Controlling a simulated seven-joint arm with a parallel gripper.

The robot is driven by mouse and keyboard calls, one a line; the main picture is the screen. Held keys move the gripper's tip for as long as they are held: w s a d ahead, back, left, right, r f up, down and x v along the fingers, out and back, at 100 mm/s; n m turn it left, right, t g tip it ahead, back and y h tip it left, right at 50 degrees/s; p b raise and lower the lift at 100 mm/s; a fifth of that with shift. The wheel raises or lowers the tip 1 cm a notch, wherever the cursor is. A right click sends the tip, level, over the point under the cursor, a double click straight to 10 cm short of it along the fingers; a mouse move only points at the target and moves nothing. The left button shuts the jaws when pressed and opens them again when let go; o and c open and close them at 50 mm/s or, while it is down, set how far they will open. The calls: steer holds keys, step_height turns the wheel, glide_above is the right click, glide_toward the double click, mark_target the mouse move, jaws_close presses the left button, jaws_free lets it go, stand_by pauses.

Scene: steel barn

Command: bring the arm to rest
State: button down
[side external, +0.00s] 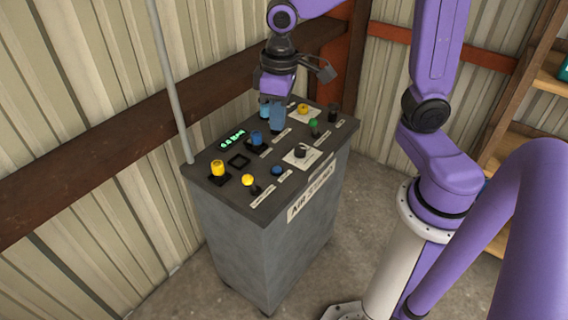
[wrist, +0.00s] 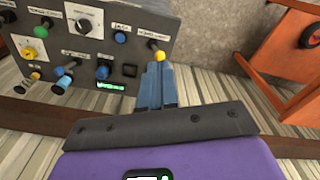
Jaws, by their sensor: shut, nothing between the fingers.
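My gripper (side external: 276,128) hangs from the purple wrist above the back part of the grey control cabinet (side external: 270,245). Its two blue fingers are together and hold nothing. In the side view the fingers overlap the panel's back edge, and I cannot tell the exact gap below them. In the wrist view the closed fingers (wrist: 160,68) point towards the panel (wrist: 60,40), and their tips appear just below a yellow ball knob (wrist: 160,56). That knob also shows near the panel's front left in the side view (side external: 248,180).
The panel carries a yellow button (side external: 217,168), a blue one (side external: 256,138), a black dial (side external: 300,151), a green knob (side external: 314,124) and a lit green display (side external: 232,138). A thin pole (side external: 172,85) stands at its left. Wooden shelves (side external: 525,135) stand at the right.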

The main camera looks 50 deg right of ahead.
steer(key=s+d+f+n, duration=0.1)
steer(key=s+n, duration=0.6)
steer(key=s, duration=1)
steer(key=shift+s+d+f+n, duration=0.3)
steer(key=shift+d+f+n, duration=0.1)
steer(key=shift+d, duration=0.3)
steer(key=c, duration=1.8)
jaws_free()
